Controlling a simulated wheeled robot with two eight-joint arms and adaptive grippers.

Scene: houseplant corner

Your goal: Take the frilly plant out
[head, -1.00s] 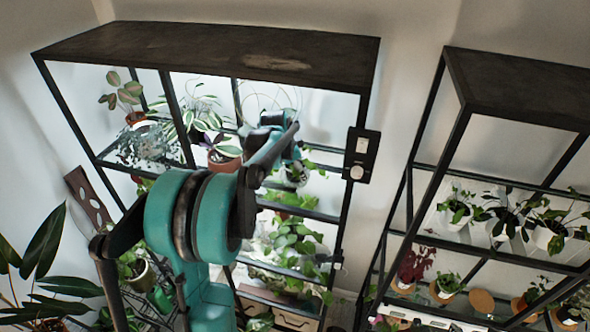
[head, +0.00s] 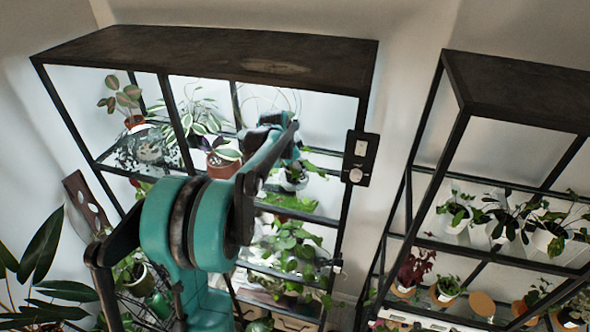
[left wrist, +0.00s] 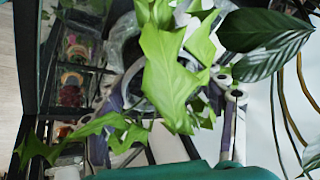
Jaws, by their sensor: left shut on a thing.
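The plant with jagged, frilly bright green leaves (left wrist: 170,75) fills the middle of the left wrist view, and its leaves hide most of its pot. In the head view the plant (head: 318,168) is in the right part of the left shelf unit, with a pale pot (head: 291,183) under it. My left gripper (head: 290,170) reaches into the shelf from the front and is shut on this plant's pot. Its fingers are partly covered by leaves, so the exact contact is hidden. I cannot tell whether the pot touches the shelf. My right gripper is not in view.
A terracotta-potted plant (head: 223,165) stands just left of the gripper. A leafy plant (head: 290,243) sits on a lower level. The black shelf post and a wall switch panel (head: 361,158) are close on the right. A dark top board (head: 200,55) lies above.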

